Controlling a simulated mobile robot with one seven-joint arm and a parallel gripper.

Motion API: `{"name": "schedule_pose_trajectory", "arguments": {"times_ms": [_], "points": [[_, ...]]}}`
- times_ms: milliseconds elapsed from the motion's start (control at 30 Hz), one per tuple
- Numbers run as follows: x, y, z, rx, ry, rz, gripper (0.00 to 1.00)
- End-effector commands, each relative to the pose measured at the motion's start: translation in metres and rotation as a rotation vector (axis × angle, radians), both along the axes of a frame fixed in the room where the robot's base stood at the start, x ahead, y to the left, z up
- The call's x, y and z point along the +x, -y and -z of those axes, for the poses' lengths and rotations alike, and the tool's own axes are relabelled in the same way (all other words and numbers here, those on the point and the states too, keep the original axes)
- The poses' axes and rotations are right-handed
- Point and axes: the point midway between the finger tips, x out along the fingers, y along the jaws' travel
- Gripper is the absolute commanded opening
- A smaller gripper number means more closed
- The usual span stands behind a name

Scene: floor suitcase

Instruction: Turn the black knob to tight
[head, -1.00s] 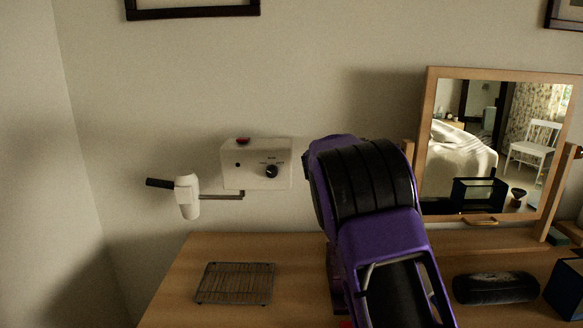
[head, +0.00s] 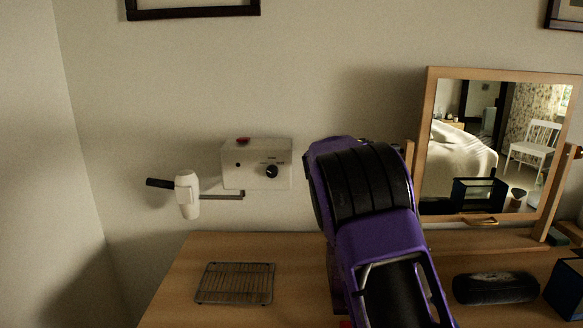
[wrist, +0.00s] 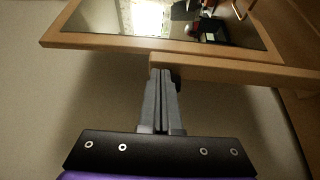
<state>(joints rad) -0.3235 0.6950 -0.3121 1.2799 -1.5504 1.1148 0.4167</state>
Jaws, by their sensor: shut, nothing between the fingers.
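The black knob (head: 272,171) is on the front of a white box (head: 231,178) fixed to the wall, at the left middle of the head view. Its markings are too small to read. The knob and box do not show in the wrist view. My gripper (wrist: 162,74) shows in the wrist view with its two grey fingers together and empty, in front of the mirror's wooden frame. In the head view my purple and black arm hides the gripper, to the right of the box.
A white hair dryer (head: 188,194) with a black end is left of the box on a metal arm. A red switch (head: 243,140) tops the box. A wire rack (head: 235,283) lies on the wooden table (head: 185,265). A wood-framed mirror (head: 428,100) stands at the right.

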Motion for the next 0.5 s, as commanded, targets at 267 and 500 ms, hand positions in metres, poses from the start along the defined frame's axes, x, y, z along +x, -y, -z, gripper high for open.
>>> {"name": "schedule_pose_trajectory", "arguments": {"times_ms": [267, 500], "points": [[0.0005, -0.0003, 0.0008, 0.000, 0.000, -0.003, 0.00], [-0.0001, -0.0005, 0.0034, 0.000, 0.000, -0.004, 0.00]]}}
